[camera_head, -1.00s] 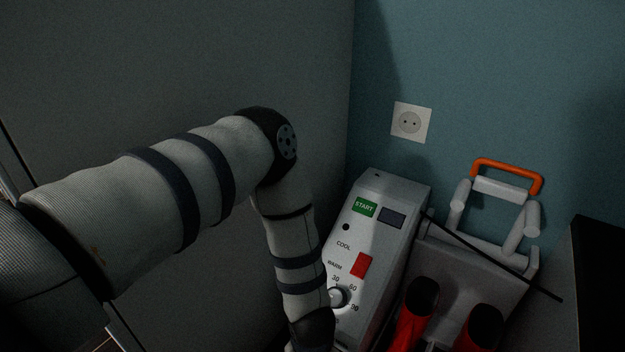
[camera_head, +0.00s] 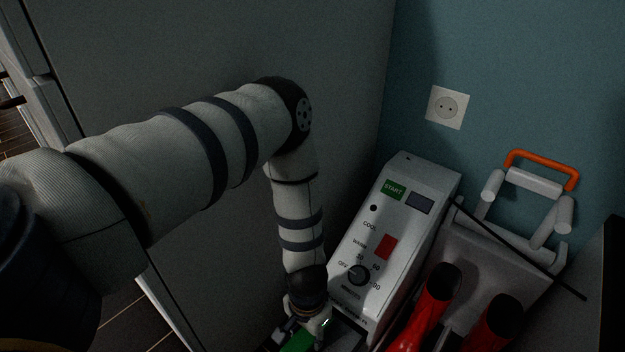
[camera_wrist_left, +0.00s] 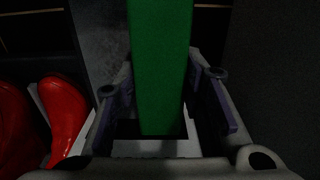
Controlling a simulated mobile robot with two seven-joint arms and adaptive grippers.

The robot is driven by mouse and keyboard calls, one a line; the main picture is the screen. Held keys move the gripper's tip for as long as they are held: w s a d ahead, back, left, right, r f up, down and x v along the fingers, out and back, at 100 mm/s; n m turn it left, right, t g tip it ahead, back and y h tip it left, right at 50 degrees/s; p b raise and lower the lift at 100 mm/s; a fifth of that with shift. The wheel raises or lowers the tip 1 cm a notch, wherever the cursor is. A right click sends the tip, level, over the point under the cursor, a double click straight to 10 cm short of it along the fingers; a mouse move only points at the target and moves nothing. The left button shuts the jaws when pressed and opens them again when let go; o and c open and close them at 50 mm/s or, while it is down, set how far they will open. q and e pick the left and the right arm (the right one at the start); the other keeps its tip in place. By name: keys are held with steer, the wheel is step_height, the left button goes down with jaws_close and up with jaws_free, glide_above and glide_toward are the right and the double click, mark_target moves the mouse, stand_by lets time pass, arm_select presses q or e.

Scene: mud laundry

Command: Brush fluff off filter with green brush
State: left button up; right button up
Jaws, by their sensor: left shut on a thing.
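My left gripper (camera_head: 308,322) is low in the head view, at the lower front of the white control box. It is shut on the green brush (camera_head: 298,341), of which only a small green part shows at the bottom edge. In the left wrist view the green brush (camera_wrist_left: 160,65) stands out as a long green bar between the fingers of my left gripper (camera_wrist_left: 162,100). A light frame around a dark opening shows just below the brush there; I cannot tell whether this is the filter. Bristles and fluff are not visible. My right gripper is out of view.
The white control box (camera_head: 410,235) has a START button, a red switch and a dial. To its right stand red boots (camera_head: 435,300) by a rack with an orange handle (camera_head: 543,165). A grey panel (camera_head: 340,60) is close behind my left arm. A wall socket (camera_head: 446,107) is above.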

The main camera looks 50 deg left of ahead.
arm_select(q)
steer(key=shift+w+d+r, duration=0.1)
steer(key=shift+w+d, duration=0.15)
steer(key=shift+d, duration=0.75)
steer(key=shift+w+d+f, duration=0.1)
steer(key=shift+w+d, duration=0.1)
steer(key=shift+d, duration=0.8)
steer(key=shift+w+d+r, duration=0.1)
steer(key=shift+w+d, duration=0.15)
steer(key=shift+d, duration=0.75)
steer(key=shift+s+a+p, duration=0.2)
steer(key=shift+a+p, duration=0.05)
steer(key=shift+a, duration=0.65)
steer(key=shift+s+a+p, duration=0.25)
steer(key=shift+a+p, duration=0.05)
steer(key=shift+a, duration=0.6)
steer(key=shift+s+a+p, duration=0.2)
steer(key=shift+a+p, duration=0.05)
steer(key=shift+a, duration=0.95)
steer(key=shift+d, duration=0.15)
